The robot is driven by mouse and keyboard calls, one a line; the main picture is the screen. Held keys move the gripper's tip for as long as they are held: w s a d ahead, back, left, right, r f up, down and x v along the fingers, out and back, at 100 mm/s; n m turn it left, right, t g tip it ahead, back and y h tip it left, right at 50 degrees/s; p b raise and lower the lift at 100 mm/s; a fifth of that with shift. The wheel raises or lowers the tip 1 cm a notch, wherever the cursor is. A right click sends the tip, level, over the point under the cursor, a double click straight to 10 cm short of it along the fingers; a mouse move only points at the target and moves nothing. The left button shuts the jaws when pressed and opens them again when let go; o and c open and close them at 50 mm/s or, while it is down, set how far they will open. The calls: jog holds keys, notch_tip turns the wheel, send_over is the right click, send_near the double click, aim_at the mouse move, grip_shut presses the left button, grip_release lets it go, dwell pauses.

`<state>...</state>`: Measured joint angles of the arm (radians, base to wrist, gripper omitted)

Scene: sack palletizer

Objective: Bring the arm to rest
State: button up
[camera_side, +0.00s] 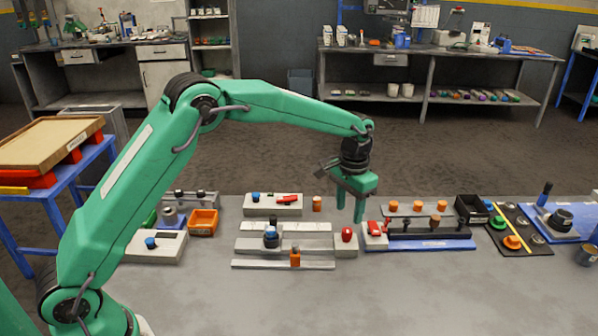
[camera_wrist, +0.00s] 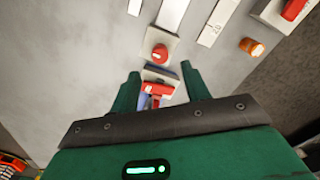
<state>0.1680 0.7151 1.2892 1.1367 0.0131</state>
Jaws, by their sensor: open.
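My green arm reaches across from the left, with my gripper (camera_side: 349,208) pointing down above the bench. Its two green fingers are apart, with nothing held between them in either view. In the wrist view the gap of my gripper (camera_wrist: 160,72) lies over a light block with a red lever (camera_wrist: 158,89). That red lever (camera_side: 374,227) sits just right of the fingers in the side view. A red knob (camera_wrist: 160,53) on a grey block lies just beyond the fingertips; it also shows in the side view (camera_side: 347,235). I cannot tell the exact fingertip height.
The grey bench (camera_side: 300,300) is clear at the front. A black bin (camera_side: 472,209) stands further right.

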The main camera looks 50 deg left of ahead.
jog(key=shift+r, duration=0.2)
jog(key=shift+s+a+r, duration=0.15)
jog(key=shift+s+r, duration=0.1)
jog(key=shift+r, duration=0.2)
jog(key=s+a+r+t, duration=0.3)
jog(key=s+a+r, duration=0.2)
jog(key=s+r, duration=0.85)
jog(key=s+a+n+t, duration=0.2)
jog(key=s+a, duration=0.2)
jog(key=s, duration=1.5)
jog(key=shift+s+f+t, duration=0.2)
jog(key=shift+f+t, duration=0.1)
jog(key=shift+f, duration=0.15)
